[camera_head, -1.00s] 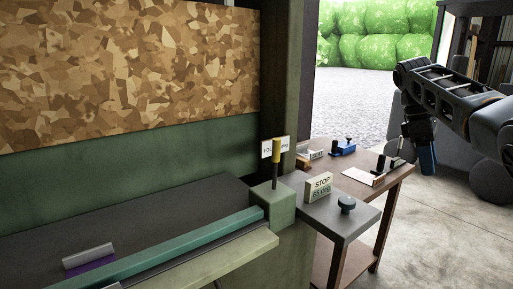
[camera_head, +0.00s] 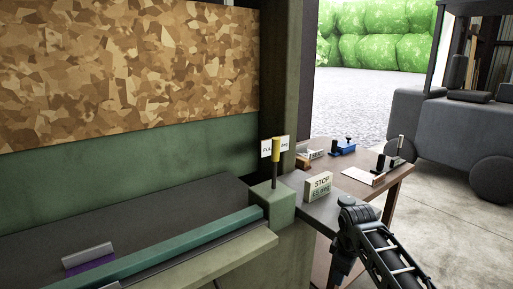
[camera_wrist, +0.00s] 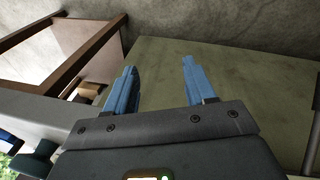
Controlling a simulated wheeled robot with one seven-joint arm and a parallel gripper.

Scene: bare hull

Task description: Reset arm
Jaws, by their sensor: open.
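My gripper (camera_wrist: 158,82) shows in the wrist view with its two blue fingers apart and nothing between them. Beyond the fingers is a flat olive-green panel (camera_wrist: 235,75). In the head view my dark arm reaches in from the lower right, in front of the small grey shelf (camera_head: 306,212); the gripper itself is out of sight there. A sign reading STOP (camera_head: 318,186) stands on that shelf. The round knob at the shelf's front is hidden by my arm in the head view.
A yellow-topped lever (camera_head: 276,150) rises from a green block left of the shelf. A brown table (camera_head: 396,174) behind holds a blue tool (camera_head: 343,147) and a paper. A dark vehicle (camera_head: 450,125) stands at the right. Concrete floor (camera_head: 445,215) is open at right.

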